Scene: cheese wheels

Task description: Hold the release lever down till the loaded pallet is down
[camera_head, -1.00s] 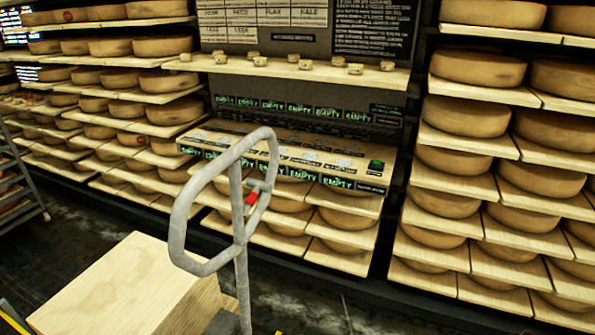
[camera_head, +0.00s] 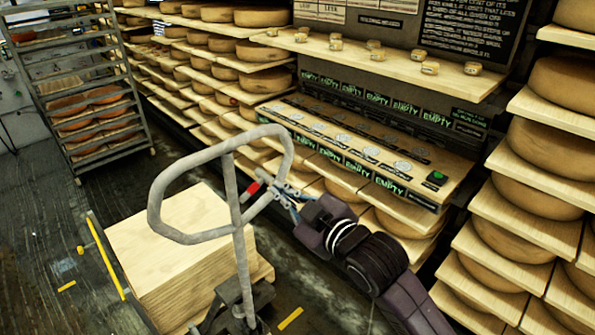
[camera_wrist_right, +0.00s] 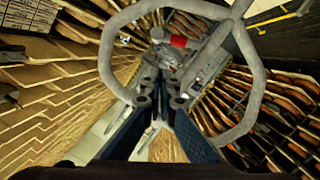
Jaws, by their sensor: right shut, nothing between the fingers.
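The release lever (camera_head: 253,189) is a small red-tipped lever inside the grey loop handle (camera_head: 163,192) of a pallet truck. In the right wrist view the lever's red part (camera_wrist_right: 179,41) lies beyond the fingertips. My right gripper (camera_head: 284,192) is at the right side of the loop, close to the lever; its fingers are shut and empty. Whether they touch the lever I cannot tell. The right gripper also shows in its wrist view (camera_wrist_right: 160,92). The load, a pale wooden stack (camera_head: 180,235), sits behind the handle; its height above the floor is unclear. My left gripper is out of view.
Shelves of cheese wheels (camera_head: 540,150) stand at the right and back. A sample counter (camera_head: 340,125) with "EMPTY" labels lies behind my right arm. A wheeled rack (camera_head: 90,100) stands at the left. A yellow bar (camera_head: 107,258) is beside the load. Dark floor is open at left.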

